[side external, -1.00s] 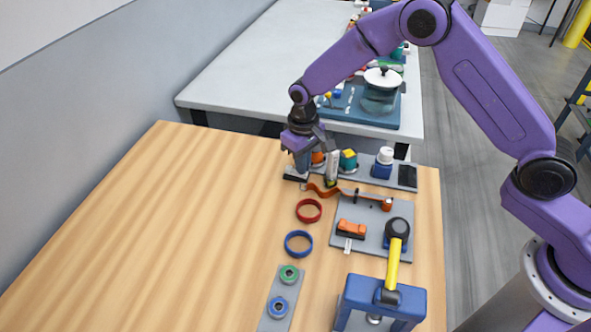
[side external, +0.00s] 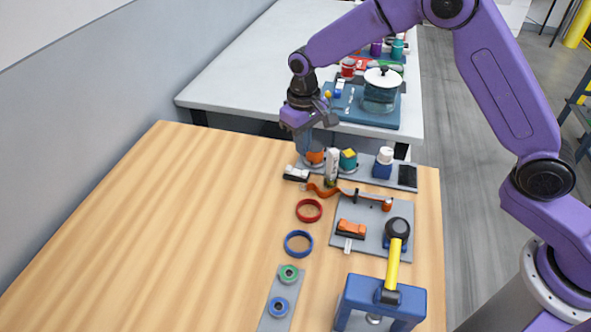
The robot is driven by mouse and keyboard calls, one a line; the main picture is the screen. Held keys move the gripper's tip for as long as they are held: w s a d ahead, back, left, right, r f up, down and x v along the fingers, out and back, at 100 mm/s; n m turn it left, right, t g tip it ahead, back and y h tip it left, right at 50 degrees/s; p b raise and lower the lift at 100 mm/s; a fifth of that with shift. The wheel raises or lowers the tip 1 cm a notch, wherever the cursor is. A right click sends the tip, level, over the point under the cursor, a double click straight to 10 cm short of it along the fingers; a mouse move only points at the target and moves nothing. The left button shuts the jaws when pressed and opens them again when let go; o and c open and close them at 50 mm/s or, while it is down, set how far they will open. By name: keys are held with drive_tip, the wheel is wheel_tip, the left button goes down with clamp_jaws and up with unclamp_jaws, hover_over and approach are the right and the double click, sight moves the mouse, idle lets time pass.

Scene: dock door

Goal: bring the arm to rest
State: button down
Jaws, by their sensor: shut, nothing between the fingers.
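My gripper (side external: 306,148) is shut and empty. It hangs pointing down at the far edge of the wooden table (side external: 180,220), above the left end of a grey strip (side external: 404,186). An orange round piece (side external: 315,157) lies just by the fingertips in the picture; I cannot tell whether they touch it. My purple arm reaches in from the right.
The strip also bears a white cylinder (side external: 331,167), a teal piece with a yellow top (side external: 348,161) and a blue block with a white cap (side external: 383,163). The table's left side is clear.

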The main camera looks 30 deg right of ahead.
drive_tip(key=shift+r, duration=0.3)
drive_tip(key=s+d+r+n, duration=0.2)
drive_tip(key=s+r, duration=0.2)
drive_tip(key=s, duration=0.5)
drive_tip(key=s+d+r+n, duration=0.2)
drive_tip(key=s+r+n, duration=0.15)
drive_tip(key=s, duration=0.45)
drive_tip(key=s+d+r+n, duration=0.1)
drive_tip(key=s+d+n, duration=0.1)
drive_tip(key=s+d, duration=0.4)
drive_tip(key=s+d+r+n, duration=0.1)
drive_tip(key=s+d, duration=0.5)
drive_tip(key=s, duration=0.6)
drive_tip(key=shift+s+n, duration=0.2)
drive_tip(key=shift+n, duration=0.35)
